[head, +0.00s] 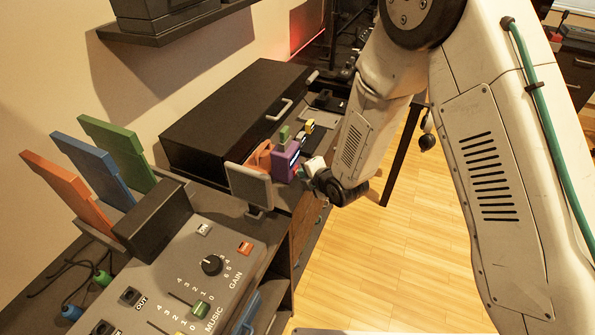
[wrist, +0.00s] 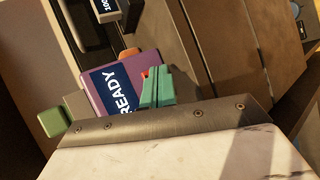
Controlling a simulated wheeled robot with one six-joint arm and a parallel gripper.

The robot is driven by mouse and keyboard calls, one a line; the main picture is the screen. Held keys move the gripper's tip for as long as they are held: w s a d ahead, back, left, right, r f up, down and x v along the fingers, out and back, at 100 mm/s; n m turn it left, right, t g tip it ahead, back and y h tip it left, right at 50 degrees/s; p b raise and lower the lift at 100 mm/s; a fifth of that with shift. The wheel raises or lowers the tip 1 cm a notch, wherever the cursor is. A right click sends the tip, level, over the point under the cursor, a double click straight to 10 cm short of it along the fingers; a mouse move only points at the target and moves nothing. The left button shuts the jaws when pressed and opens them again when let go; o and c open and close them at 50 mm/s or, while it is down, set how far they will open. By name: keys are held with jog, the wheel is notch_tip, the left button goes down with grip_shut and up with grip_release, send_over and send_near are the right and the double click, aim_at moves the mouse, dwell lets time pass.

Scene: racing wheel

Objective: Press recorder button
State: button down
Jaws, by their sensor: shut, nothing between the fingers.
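A purple box (wrist: 97,91) with a dark screen reading "READY" shows in the wrist view; it seems to be the recorder. My gripper (wrist: 153,76) has teal fingers, shut and empty, in front of the right part of the box's face. A small red patch (wrist: 145,74) shows at the fingertips, and the fingers partly hide it. I cannot tell whether they touch it. In the head view my gripper (head: 299,169) is close beside the box's right side.
A grey upright panel (head: 249,186) stands just in front of the purple box. A green block (head: 284,134) and a yellow block (head: 309,127) are close by. A large black case (head: 235,115) lies behind. Wooden floor (head: 365,265) is open at the right.

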dwell(0.4)
jog(key=shift+s+d, duration=0.2)
jog(key=shift+d, duration=0.2)
jog(key=shift+d, duration=0.1)
jog(key=d, duration=0.1)
jog(key=s+d, duration=0.1)
jog(key=d, duration=0.1)
jog(key=s+d, duration=0.1)
jog(key=d, duration=0.1)
jog(key=shift+d, duration=0.25)
dwell(0.4)
